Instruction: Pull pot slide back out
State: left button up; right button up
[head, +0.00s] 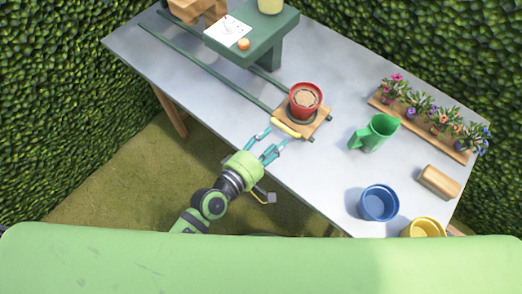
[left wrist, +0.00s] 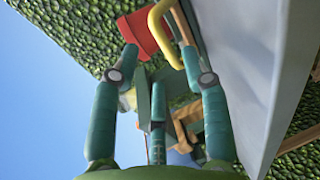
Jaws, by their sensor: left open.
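The pot slide is a small wooden board (head: 314,124) on two dark green rails (head: 205,67), at their near end by the table's front edge. A red pot (head: 305,99) with brown filling stands upright on it. A yellow handle (head: 287,129) is on the slide's near side. My left gripper (head: 264,143) is open and empty, in front of the table edge, just short of the handle. In the left wrist view the yellow handle (left wrist: 160,30) shows beyond the fingertips (left wrist: 160,64), with the red pot (left wrist: 138,36) behind it. My right gripper is not in view.
A green stand (head: 262,35) straddles the rails farther back. A green watering can (head: 374,133), a blue pot (head: 379,203), a yellow pot (head: 424,227), a wooden block (head: 439,182) and a flower planter (head: 425,120) stand to the right. Hedges enclose the table.

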pick_arm(q)
jog(key=v, duration=0.4)
jog(key=shift+s+a, duration=0.2)
jog(key=shift+s, duration=0.15)
jog(key=s+a+f+m+g+y, duration=0.2)
jog(key=s+a+m+g+y, duration=0.3)
jog(key=a, duration=0.4)
jog(key=s+a+f+m+g+y, duration=0.1)
jog(key=s+a+m+g+y, duration=0.35)
jog(key=a+m, duration=0.35)
jog(key=s+a+f, duration=0.1)
jog(key=s+f, duration=0.1)
jog(key=f, duration=1.1)
jog(key=s+f, duration=0.2)
jog(key=f, duration=1)
jog(key=s+a+f+g, duration=0.1)
jog(key=s+a+f, duration=0.2)
jog(key=s+f, duration=0.9)
jog(key=shift+s+g, duration=0.35)
jog(key=shift+s, duration=0.75)
